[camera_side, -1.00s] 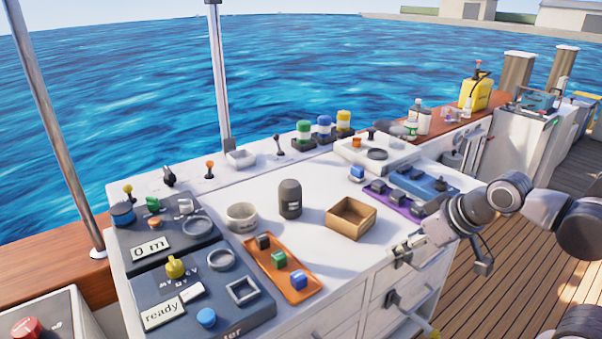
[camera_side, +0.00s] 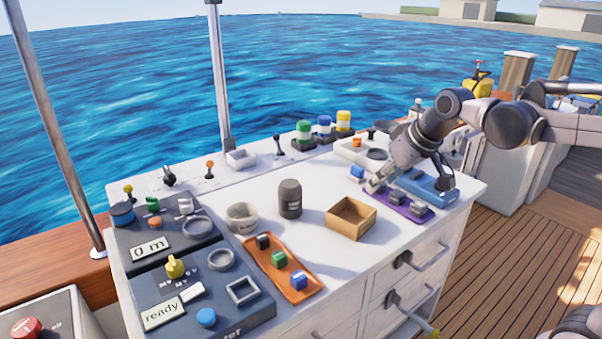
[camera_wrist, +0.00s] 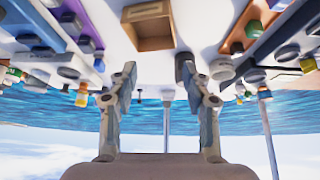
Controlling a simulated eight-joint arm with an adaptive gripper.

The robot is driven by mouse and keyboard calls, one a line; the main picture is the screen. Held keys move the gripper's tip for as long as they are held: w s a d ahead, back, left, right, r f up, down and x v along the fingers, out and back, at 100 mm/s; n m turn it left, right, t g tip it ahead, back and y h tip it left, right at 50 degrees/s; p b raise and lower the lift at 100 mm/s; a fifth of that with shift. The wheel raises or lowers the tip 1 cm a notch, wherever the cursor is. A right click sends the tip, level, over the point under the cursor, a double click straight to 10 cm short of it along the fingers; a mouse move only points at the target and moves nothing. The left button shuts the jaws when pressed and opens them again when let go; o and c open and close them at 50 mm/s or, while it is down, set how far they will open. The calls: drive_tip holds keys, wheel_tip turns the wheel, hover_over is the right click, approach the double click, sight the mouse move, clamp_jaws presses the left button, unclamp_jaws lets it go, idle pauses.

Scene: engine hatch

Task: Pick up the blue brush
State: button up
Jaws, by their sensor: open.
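No thing with a clear brush shape shows. One small blue block (camera_side: 299,281) lies at the near end of the orange tray (camera_side: 262,259), beside a green block. I cannot tell which is the blue brush. My gripper (camera_side: 372,188) is above the far end of the purple tray, close to the second block and far from the orange tray. In the wrist view my gripper (camera_wrist: 157,75) has its fingers apart, with nothing between them.
An open cardboard box (camera_side: 338,231) stands left of the purple tray. A dark canister (camera_side: 290,199) and a pale cup (camera_side: 241,216) stand farther left. Dark panels with knobs fill the left end. Bare counter (camera_side: 325,172) lies behind the box.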

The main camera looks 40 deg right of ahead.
drive_tip(key=w+d+r, duration=0.2)
drive_tip(key=w+d, duration=0.3)
drive_tip(key=w, duration=0.3)
drive_tip(key=g, duration=0.2)
approach(358, 167)
drive_tip(key=x, duration=1)
drive_tip(key=shift+f, duration=0.1)
clamp_jaws()
